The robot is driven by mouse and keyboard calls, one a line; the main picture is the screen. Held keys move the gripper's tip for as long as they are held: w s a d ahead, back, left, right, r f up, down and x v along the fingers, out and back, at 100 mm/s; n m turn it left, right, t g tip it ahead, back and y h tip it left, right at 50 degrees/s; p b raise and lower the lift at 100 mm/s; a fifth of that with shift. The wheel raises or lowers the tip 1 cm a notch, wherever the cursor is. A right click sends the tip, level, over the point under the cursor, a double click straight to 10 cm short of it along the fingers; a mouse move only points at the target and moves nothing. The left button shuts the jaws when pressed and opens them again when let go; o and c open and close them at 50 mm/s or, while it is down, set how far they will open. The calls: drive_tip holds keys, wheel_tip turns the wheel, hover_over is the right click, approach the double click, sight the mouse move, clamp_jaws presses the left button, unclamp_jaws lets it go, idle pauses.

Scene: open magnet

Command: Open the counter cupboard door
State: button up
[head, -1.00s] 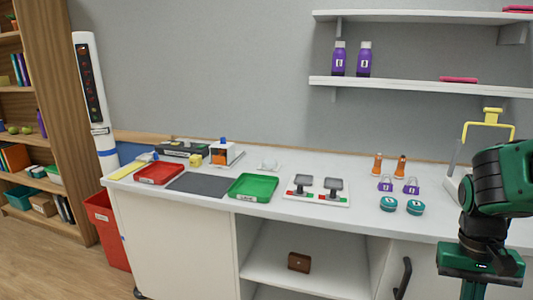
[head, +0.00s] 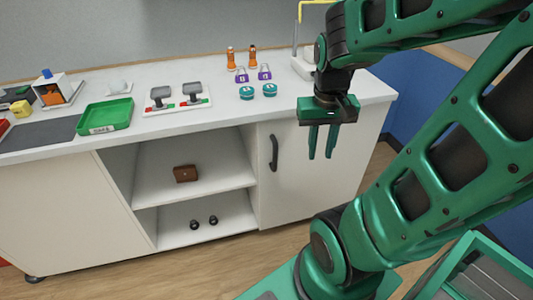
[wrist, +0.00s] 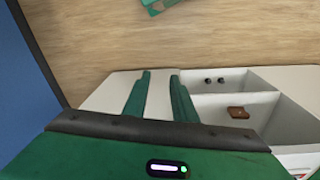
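The cupboard door (head: 300,185) is a white panel at the right end of the counter in the head view, and it is shut. Its dark vertical handle (head: 273,153) is near the door's left edge. My gripper (head: 322,157) points down in front of the door, to the right of the handle. Its two green fingers are apart with nothing between them. In the wrist view my gripper's fingers (wrist: 160,98) also stand apart and empty. The handle cannot be made out in the wrist view.
Left of the door, open shelves (head: 195,195) hold a brown box (head: 185,173) and small black objects (head: 203,221). The countertop (head: 215,125) carries a green tray (head: 105,116), a scale-like white board (head: 177,103), purple padlocks and teal discs. Wooden floor lies clear in front.

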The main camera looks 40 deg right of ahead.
drive_tip(key=w+d+f+t+h, duration=0.1)
drive_tip(key=w+d+f, duration=0.15)
drive_tip(key=w, duration=0.35)
drive_tip(key=w+d+f, duration=0.1)
drive_tip(key=w+f, duration=0.3)
drive_tip(key=w, duration=0.1)
drive_tip(key=t, duration=0.2)
approach(274, 157)
drive_tip(key=shift+w+d+f, duration=0.5)
drive_tip(key=shift+d+f, duration=0.15)
drive_tip(key=shift+f, duration=0.2)
drive_tip(key=shift+w+x, duration=0.15)
drive_tip(key=shift+x, duration=2.6)
drive_tip(key=shift+w+x, duration=0.15)
drive_tip(key=shift+x, duration=2.6)
drive_tip(key=shift+d+r, duration=0.1)
drive_tip(key=shift+c, duration=0.6)
clamp_jaws()
